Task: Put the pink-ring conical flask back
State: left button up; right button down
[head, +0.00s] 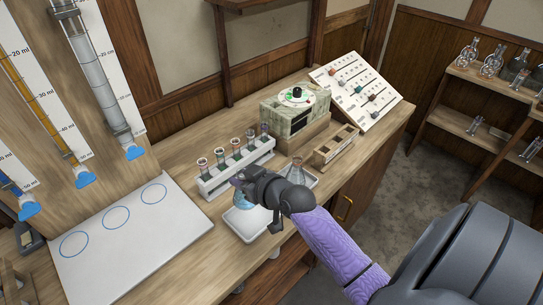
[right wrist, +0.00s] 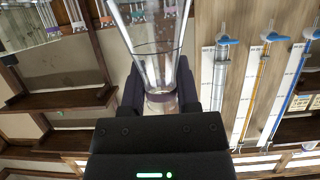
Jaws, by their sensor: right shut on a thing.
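My right gripper (head: 240,182) is shut on a clear glass conical flask (right wrist: 150,35), above the bench near the white tray. In the right wrist view the flask's narrow neck (right wrist: 160,100) sits between the fingers and its body widens away from them. A pinkish tint shows at the neck, but I cannot make out a ring for certain. In the head view the gripper and wrist hide most of the held flask. Another clear conical flask (head: 297,171) stands just behind my wrist. My left gripper is not in view.
A white tray (head: 240,228) lies below my gripper. A white mat with three blue circles (head: 115,255) is at left, clear. A test-tube rack (head: 212,186), a greenish device with a dial (head: 290,112) and a wooden holder (head: 335,148) stand behind. Measuring tubes (head: 100,80) rise at upper left.

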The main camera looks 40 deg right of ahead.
aim_at(253, 207)
notch_tip(253, 207, down, 10)
jog(key=b, duration=0.4)
jog(key=shift+w+r, duration=0.1)
jog(key=shift+r, duration=0.35)
jog(key=shift+f, duration=0.1)
jog(key=shift+c, duration=1.7)
grip_release()
